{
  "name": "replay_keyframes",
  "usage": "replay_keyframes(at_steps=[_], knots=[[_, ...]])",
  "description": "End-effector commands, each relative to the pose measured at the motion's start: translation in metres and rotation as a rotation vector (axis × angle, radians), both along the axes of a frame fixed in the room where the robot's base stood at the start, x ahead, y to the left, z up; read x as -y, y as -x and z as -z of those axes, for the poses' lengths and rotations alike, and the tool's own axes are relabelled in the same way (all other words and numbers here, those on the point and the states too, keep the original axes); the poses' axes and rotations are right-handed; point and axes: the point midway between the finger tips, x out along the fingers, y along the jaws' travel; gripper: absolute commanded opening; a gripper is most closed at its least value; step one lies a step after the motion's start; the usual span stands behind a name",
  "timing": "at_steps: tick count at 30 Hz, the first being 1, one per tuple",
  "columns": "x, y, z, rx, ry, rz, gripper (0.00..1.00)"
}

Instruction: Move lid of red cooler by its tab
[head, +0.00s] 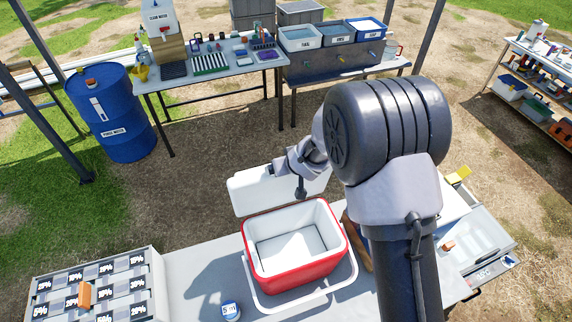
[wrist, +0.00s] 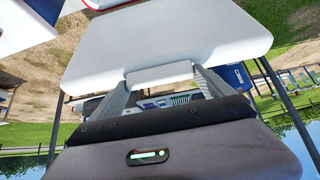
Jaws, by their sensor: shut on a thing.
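The red cooler (head: 290,273) stands open on the near table, with its white inside empty as far as I can see. Its white lid (head: 252,195) is off the cooler, held in the air just beyond its far rim. A strip of red cooler edge (wrist: 98,4) shows behind the lid.
The near table (head: 190,265) has a bare patch left of the cooler, with a small round blue-and-white item (head: 230,310) at its front. A rack of percent-labelled compartments (head: 95,285) stands at left. A blue drum (head: 110,115) and an equipment table (head: 215,75) are farther back.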

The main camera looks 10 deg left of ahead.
Motion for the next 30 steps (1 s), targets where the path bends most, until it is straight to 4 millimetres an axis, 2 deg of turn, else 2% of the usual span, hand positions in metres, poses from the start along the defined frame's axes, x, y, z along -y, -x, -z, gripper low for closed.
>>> replay_keyframes(at_steps=[21,22,23,24,30], knots=[[0.0003,0.0,-0.0004,0.0,0.0,0.001,0.18],[0.0003,-0.0001,-0.0004,0.0,0.0,0.001,0.93],[0.0003,-0.0001,-0.0004,0.0,0.0,0.001,0.98],[0.0003,-0.0001,-0.0004,0.0,0.0,0.001,1.0],[0.0004,0.0002,-0.0006,0.0,-0.001,0.001,1.0]])
